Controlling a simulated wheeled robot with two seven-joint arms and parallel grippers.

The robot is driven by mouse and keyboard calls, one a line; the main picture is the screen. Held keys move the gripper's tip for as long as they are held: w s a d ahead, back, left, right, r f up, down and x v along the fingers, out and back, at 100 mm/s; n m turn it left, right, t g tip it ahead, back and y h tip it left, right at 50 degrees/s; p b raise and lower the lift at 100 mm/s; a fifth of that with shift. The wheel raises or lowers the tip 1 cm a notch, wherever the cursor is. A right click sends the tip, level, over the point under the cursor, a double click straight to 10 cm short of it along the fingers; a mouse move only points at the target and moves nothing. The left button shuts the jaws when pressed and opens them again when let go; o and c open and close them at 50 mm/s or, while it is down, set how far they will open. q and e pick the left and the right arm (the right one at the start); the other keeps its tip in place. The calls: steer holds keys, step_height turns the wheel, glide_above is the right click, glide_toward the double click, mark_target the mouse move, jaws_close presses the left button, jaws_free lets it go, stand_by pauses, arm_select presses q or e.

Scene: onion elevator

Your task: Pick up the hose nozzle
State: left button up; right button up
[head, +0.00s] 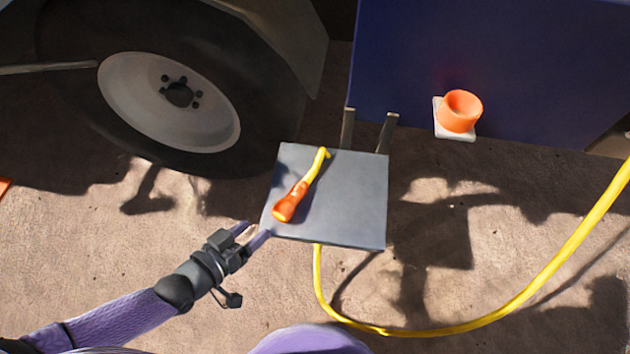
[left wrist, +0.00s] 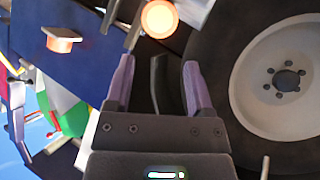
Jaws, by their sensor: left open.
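The hose nozzle (head: 291,203) is orange with a yellow hose tail and lies slanted on a grey square plate (head: 360,205) in the head view. Its orange end points down-left, towards my left gripper (head: 252,234). That gripper is open and empty at the plate's lower left corner, a short way from the nozzle. In the left wrist view the purple fingers (left wrist: 157,88) stand apart, and a round orange end, apparently the nozzle (left wrist: 159,18), shows ahead beyond the fingertips. My right gripper is not in view.
The plate juts out on two bars from a blue wall (head: 480,60). An orange cup (head: 460,110) on a white bracket sits on that wall. A big wheel (head: 170,100) stands at the upper left. A yellow hose (head: 520,295) loops below the plate and off to the right.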

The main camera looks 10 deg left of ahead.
mark_target(277, 215)
arm_select(q)
steer(key=b+x, duration=0.2)
steer(key=x, duration=0.2)
steer(key=f+b+x, duration=0.1)
steer(key=b+x, duration=0.2)
steer(key=x, duration=0.1)
steer(key=shift+d, duration=0.25)
steer(key=shift+w+d+f+b, duration=0.1)
steer(key=shift+w+d+b, duration=0.2)
steer(key=shift+w, duration=0.3)
steer(key=shift+w+d, duration=0.1)
steer(key=shift+w, duration=0.1)
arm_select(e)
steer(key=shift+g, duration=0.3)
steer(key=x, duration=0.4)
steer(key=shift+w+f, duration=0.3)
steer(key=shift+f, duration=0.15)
arm_select(q)
jaws_close()
